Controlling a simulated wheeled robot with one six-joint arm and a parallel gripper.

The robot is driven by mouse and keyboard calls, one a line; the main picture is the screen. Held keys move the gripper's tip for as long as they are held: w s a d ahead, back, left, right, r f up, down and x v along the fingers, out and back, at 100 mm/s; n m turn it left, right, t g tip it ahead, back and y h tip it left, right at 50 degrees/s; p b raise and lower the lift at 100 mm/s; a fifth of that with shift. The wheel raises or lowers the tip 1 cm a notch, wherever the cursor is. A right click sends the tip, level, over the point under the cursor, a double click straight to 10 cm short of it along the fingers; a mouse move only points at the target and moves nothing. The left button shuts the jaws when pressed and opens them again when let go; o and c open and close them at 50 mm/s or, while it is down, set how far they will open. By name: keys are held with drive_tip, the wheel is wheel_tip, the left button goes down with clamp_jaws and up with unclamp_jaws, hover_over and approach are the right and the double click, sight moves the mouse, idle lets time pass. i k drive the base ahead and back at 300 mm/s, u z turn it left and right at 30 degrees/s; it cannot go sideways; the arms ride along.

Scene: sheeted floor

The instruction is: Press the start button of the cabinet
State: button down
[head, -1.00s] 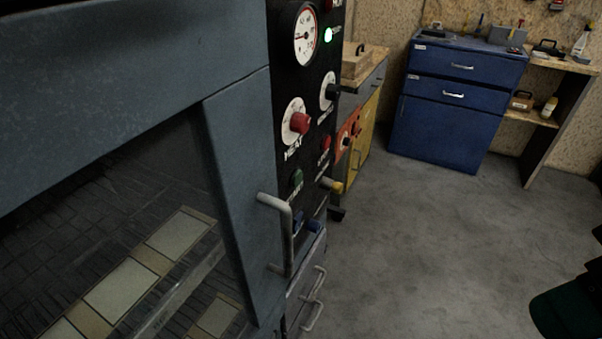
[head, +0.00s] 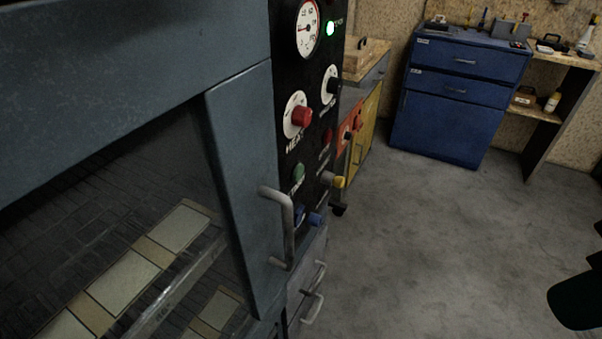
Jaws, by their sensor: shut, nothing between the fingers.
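The cabinet (head: 235,190) is a blue-grey unit at the left, with a large glass door and a grey door handle (head: 289,225). Its black control panel stands just right of the door, turned at an angle to me. A green button (head: 298,172), with a blurred white label beneath that seems to read START, sits low on the panel, left of a red button (head: 326,136). Above are a red knob (head: 301,116), a dark knob (head: 333,86) and a round gauge (head: 307,28). My gripper's fingers are not visible.
A lit green lamp (head: 330,28) is at the panel's top. Drawer handles show below it. A blue drawer cabinet (head: 445,125) and a wooden workbench (head: 565,70) stand at the back. The grey floor (head: 420,250) between is clear. A dark part, probably mine, is at the right edge.

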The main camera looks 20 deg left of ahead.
sight(299, 171)
drive_tip(key=u, duration=1.7)
drive_tip(key=k, duration=0.4)
drive_tip(key=z, duration=0.65)
